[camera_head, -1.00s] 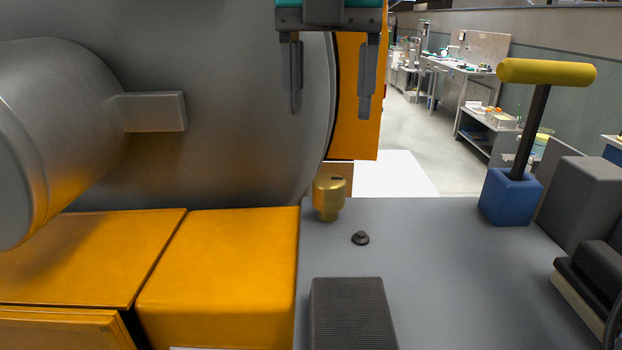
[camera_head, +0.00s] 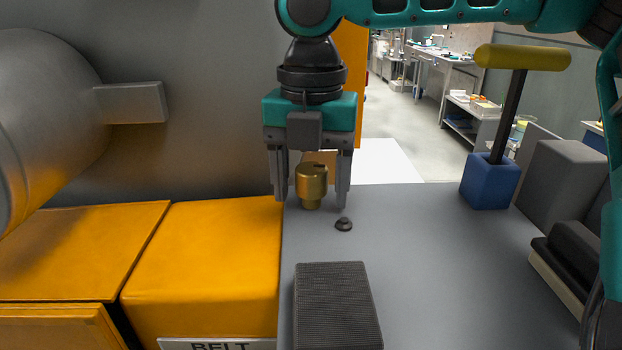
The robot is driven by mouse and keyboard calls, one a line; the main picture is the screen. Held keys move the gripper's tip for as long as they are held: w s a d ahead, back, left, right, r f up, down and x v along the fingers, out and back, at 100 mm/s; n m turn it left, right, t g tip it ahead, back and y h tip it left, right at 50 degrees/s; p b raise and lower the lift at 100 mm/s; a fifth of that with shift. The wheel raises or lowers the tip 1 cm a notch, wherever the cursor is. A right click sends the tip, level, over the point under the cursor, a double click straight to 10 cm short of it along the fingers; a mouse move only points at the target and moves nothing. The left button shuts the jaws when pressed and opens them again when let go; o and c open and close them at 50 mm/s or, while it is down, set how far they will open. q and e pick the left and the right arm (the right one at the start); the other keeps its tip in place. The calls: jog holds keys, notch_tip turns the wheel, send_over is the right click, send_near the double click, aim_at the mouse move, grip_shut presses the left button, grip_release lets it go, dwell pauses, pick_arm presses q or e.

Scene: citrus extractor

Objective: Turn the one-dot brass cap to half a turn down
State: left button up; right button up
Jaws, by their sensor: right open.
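The brass cap (camera_head: 312,188) stands upright on the grey panel top, near its far left edge. A dark mark shows on its top; I cannot make out any dots. My right gripper (camera_head: 310,200) points straight down over the cap. Its fingers are open, one on each side of the cap, with a visible gap on both sides. I cannot tell whether the fingers are nearer or farther than the cap. My left gripper is not in view.
A small black knob (camera_head: 344,224) sits just right of the cap. A dark textured block (camera_head: 336,306) lies nearer. A yellow-handled lever (camera_head: 522,57) rises from a blue base (camera_head: 489,182) at right. Orange boxes (camera_head: 205,260) and a large grey drum (camera_head: 190,110) fill the left.

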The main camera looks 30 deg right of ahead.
jog(key=c, duration=1)
jog(key=shift+m, duration=0.4)
